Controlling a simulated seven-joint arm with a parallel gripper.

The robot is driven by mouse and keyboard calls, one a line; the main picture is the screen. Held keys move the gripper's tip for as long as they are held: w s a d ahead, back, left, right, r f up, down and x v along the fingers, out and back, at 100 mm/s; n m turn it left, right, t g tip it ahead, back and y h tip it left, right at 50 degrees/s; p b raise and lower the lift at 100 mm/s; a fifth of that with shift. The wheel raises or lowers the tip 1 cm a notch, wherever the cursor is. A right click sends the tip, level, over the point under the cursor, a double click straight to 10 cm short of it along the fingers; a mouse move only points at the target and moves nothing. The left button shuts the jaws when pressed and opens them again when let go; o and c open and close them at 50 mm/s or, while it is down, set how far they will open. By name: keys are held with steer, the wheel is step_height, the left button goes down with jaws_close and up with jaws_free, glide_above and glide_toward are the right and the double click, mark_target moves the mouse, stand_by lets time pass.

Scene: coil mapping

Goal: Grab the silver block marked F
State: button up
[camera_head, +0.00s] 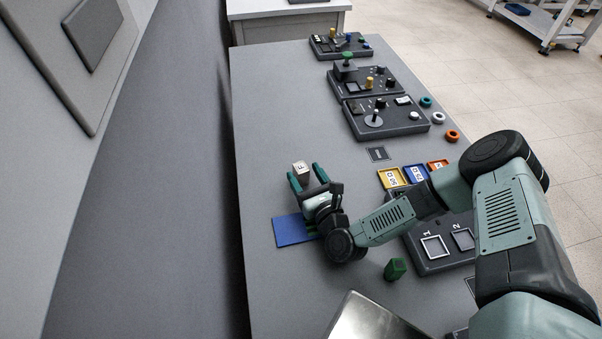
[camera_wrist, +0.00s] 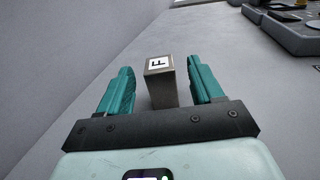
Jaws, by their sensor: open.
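The silver block marked F (camera_head: 301,171) stands upright on the grey table, left of the table's middle in the head view. In the wrist view the block (camera_wrist: 162,88) has a white label with a black F on its top face. My gripper (camera_head: 307,174) is open, with its teal fingers pointing at the block. In the wrist view the block is between the two fingers of my gripper (camera_wrist: 163,85), with a gap on both sides. The lower part of the block is hidden by the gripper body in the wrist view.
A blue mat (camera_head: 289,231) lies under my wrist. A green block (camera_head: 396,269) stands to the right, near a dark panel marked 1 and 2 (camera_head: 420,262). Yellow, blue and orange trays (camera_head: 390,179) and control boxes (camera_head: 382,131) lie farther off. The table left of the block is clear.

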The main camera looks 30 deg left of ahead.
mark_target(298, 163)
steer(key=shift+x, duration=2.1)
